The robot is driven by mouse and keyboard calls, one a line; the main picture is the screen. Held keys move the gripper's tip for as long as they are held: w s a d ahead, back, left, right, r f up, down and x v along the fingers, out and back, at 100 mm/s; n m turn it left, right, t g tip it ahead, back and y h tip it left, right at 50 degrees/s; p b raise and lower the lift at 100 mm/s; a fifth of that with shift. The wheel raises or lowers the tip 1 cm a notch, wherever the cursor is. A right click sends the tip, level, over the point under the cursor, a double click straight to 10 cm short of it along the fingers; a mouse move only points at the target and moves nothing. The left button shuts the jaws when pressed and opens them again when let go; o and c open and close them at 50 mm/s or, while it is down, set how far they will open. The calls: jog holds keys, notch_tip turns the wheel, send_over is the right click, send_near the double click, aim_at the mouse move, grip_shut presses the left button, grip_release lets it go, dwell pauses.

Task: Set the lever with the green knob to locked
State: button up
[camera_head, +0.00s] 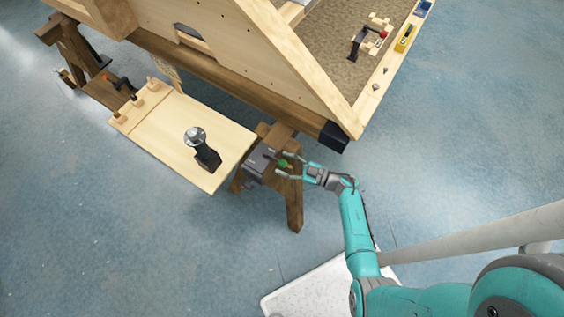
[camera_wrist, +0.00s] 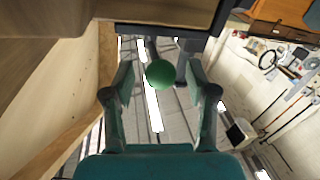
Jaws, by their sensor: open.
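The green knob (camera_head: 283,163) sits at the end of a lever on a dark grey metal fitting (camera_head: 259,162), mounted by the wooden trestle under the bodyframe. In the wrist view the knob (camera_wrist: 160,73) lies between my finger pads, toward their far ends. My gripper (camera_head: 285,164) is open, with one finger on each side of the knob. There is a gap on both sides, and the fingers do not seem to touch it. The lever's shaft is mostly hidden behind the knob.
A wooden board (camera_head: 170,133) with a dark upright tool (camera_head: 204,150) is left of the fitting. The trestle leg (camera_head: 293,205) stands close below my gripper. The beam's black end cap (camera_head: 333,137) is above it.

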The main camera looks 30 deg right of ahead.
jog(key=shift+w+a, duration=0.5)
grip_shut()
jog(key=shift+s+a+m+t+h, duration=0.15)
jog(key=shift+a+m+t+h, duration=0.45)
jog(key=shift+m+h, duration=0.55)
jog(key=shift+s+a+m+t+h, duration=0.15)
jog(key=shift+a+m+t+h, duration=0.5)
jog(key=shift+h, duration=0.8)
jog(key=shift+s+a+m+t+h, duration=0.15)
jog(key=shift+a+m+t+h, duration=0.3)
jog(key=shift+m+t+h, duration=0.5)
jog(key=shift+a+m+h, duration=0.1)
jog(key=shift+m+h, duration=0.15)
jog(key=shift+h, duration=0.4)
